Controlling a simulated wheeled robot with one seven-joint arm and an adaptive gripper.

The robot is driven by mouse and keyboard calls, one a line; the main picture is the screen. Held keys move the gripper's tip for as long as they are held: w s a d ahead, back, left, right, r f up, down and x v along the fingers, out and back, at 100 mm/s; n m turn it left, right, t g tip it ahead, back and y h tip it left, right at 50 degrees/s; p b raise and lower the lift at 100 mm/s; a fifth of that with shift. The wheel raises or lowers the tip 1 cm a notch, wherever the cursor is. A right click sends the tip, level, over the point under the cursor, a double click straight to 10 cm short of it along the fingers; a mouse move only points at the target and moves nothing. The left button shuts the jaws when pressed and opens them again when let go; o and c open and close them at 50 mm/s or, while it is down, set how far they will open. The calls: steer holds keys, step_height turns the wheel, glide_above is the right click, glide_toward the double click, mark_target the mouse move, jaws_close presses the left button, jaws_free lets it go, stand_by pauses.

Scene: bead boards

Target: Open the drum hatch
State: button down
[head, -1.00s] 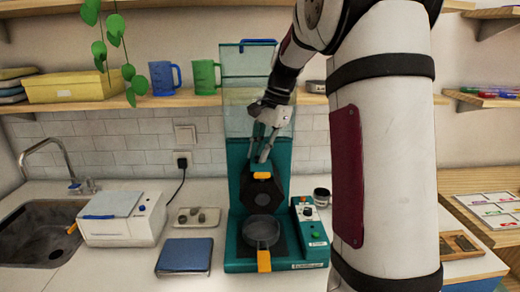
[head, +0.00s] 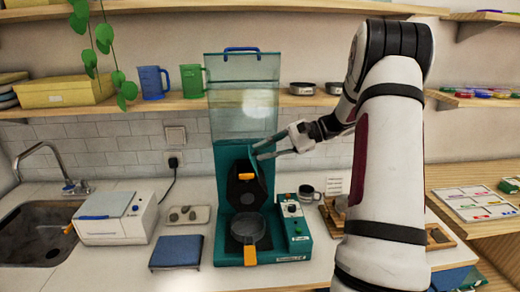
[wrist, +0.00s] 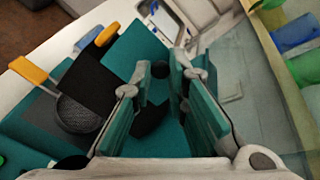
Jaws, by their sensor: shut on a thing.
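The teal bead machine (head: 222,215) stands on the counter. A dark, many-sided drum (head: 243,193) with orange grips sits in its middle, tilted. A teal flap (head: 240,156) stands raised at the drum's top; I take it for the drum hatch. My gripper (head: 258,152) reaches in from the right, its fingertips at the flap's upper right edge. In the wrist view, my gripper (wrist: 161,75) has teal finger pads slightly apart, with the teal machine body beyond. The jaws hold the hatch, but the exact contact is hidden by the fingers.
A dark pan (head: 247,228) with an orange handle sits below the drum. A clear panel (head: 243,110) with a blue handle rises behind my gripper. A control box (head: 292,222) stands at the right, a blue pad (head: 176,251) and small tray (head: 183,216) at the left.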

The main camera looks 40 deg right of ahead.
steer(key=shift+s+d+f+t+y+b, duration=0.4)
steer(key=shift+t+y, duration=0.35)
steer(key=shift+y, duration=0.4)
steer(key=shift+s+d+f+t+y+b, duration=0.15)
steer(key=shift+d+f+t+y, duration=0.4)
steer(key=shift+t+y, duration=0.4)
steer(key=shift+s+d+f+t+y+b, duration=0.3)
steer(key=shift+d+f+t+y, duration=0.25)
steer(key=shift+y, duration=0.75)
steer(key=shift+a+r, duration=0.1)
steer(key=c, duration=1.6)
jaws_free()
steer(key=shift+o, duration=0.2)
steer(key=v, duration=1.2)
steer(key=shift+s, duration=0.1)
